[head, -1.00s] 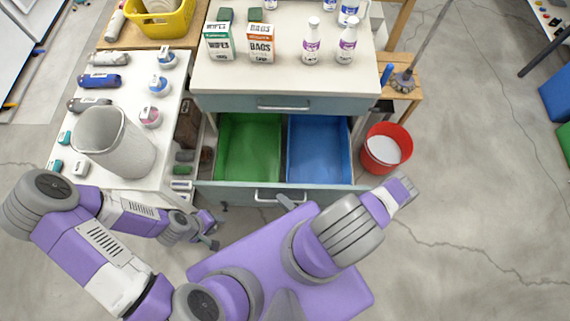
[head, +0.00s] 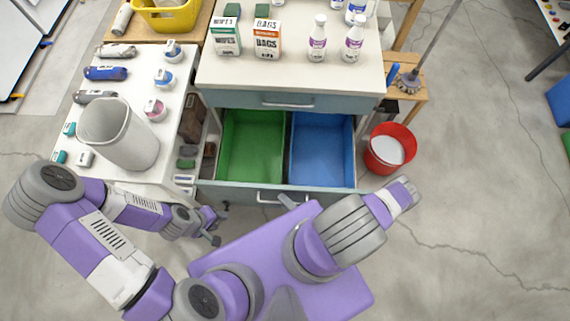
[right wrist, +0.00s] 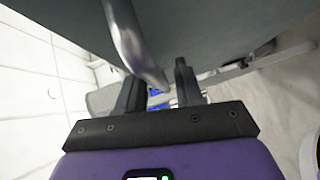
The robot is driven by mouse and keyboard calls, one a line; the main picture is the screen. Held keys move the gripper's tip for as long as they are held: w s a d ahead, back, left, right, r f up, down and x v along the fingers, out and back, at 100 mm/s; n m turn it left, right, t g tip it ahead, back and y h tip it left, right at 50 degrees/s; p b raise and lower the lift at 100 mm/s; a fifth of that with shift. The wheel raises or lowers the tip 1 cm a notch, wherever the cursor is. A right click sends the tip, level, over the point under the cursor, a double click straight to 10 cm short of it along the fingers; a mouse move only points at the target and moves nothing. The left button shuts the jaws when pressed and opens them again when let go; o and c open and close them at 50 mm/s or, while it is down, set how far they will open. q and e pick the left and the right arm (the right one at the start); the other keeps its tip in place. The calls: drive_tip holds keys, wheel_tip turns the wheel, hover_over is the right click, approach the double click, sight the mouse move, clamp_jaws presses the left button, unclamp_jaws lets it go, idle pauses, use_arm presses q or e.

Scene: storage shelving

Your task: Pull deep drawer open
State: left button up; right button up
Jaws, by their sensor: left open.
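The deep drawer (head: 235,190) of the cabinet stands pulled out, with a green bin (head: 250,150) and a blue bin (head: 322,150) inside. Its front carries a metal bar handle (head: 268,198). My right gripper (head: 288,202) is at the right part of this handle, mostly hidden by my own arm. In the right wrist view the handle (right wrist: 128,40) runs down between the two fingers of my right gripper (right wrist: 158,80), which close around its end. My left gripper (head: 216,226) is open and empty, low and left of the drawer front.
A shut upper drawer (head: 330,103) is above the deep one. Bottles and boxes stand on the cabinet top (head: 290,75). A white side table (head: 130,70) with a grey bin (head: 118,135) is at left. A red bucket (head: 388,150) stands right of the drawer.

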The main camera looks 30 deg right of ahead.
drive_tip(key=v, duration=0.7)
drive_tip(key=shift+s, duration=0.3)
drive_tip(key=shift+r, duration=0.1)
